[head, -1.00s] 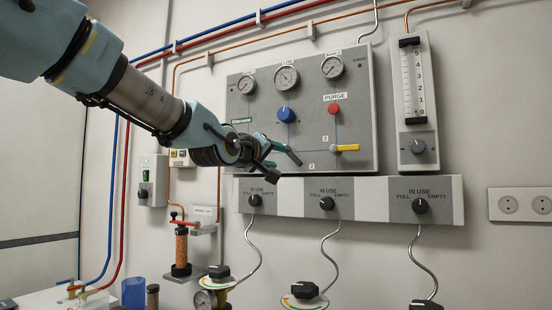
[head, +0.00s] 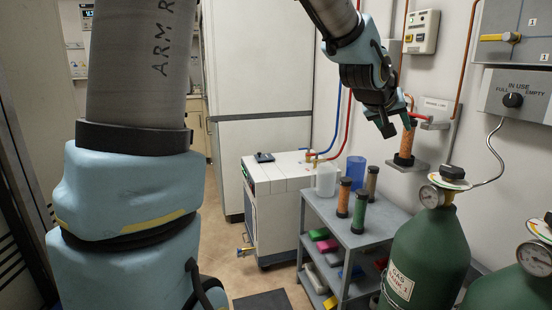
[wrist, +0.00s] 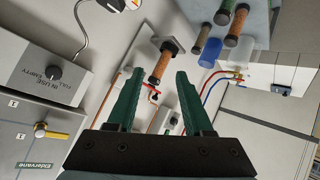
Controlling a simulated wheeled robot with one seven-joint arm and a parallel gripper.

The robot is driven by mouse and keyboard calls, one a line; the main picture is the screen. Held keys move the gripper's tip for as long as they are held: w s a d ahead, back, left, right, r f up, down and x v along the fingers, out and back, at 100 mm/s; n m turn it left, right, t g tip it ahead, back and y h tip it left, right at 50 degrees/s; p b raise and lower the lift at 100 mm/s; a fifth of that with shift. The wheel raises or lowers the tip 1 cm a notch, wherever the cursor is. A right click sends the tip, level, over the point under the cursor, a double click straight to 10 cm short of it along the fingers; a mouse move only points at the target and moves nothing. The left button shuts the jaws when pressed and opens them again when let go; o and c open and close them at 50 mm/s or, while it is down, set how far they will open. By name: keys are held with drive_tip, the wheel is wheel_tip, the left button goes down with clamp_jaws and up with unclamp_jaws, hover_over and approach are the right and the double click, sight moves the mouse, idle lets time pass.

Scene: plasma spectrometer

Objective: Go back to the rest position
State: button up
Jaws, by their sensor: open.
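My gripper (head: 398,130) hangs from my arm at the upper right of the head view, in front of the wall. In the wrist view my gripper (wrist: 152,98) shows two green fingers spread apart with nothing between them. An orange-brown filter cartridge (head: 406,146) stands on a wall bracket close behind the gripper in the head view. It also shows beyond the fingertips in the wrist view (wrist: 160,66). I cannot tell the exact gap, but nothing is held.
A grey cart (head: 352,236) carries several cartridges and cups. A white machine (head: 270,190) stands left of it. Green gas cylinders (head: 425,255) stand at the right, below the grey valve panel (head: 508,92). Bare floor (head: 232,250) shows left of the machine.

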drive_tip(key=a+f+n+g+y+p, duration=0.1)
drive_tip(key=a+f+y+p, duration=0.3)
drive_tip(key=a, duration=0.8)
drive_tip(key=a+f+n+g+y+b, duration=0.15)
drive_tip(key=a+f, duration=0.35)
drive_tip(key=a, duration=0.7)
drive_tip(key=s+a+f+g+y+p, duration=0.1)
drive_tip(key=s+a+f, duration=0.1)
drive_tip(key=s+a, duration=0.3)
drive_tip(key=s+a+f+g+y+p, duration=0.1)
drive_tip(key=s+a+f+g, duration=0.1)
drive_tip(key=s+a, duration=0.4)
drive_tip(key=a, duration=0.2)
drive_tip(key=shift+a+f+n+p, duration=0.25)
drive_tip(key=shift+a+n+p, duration=0.05)
drive_tip(key=shift+n, duration=0.05)
drive_tip(key=shift+y, duration=0.25)
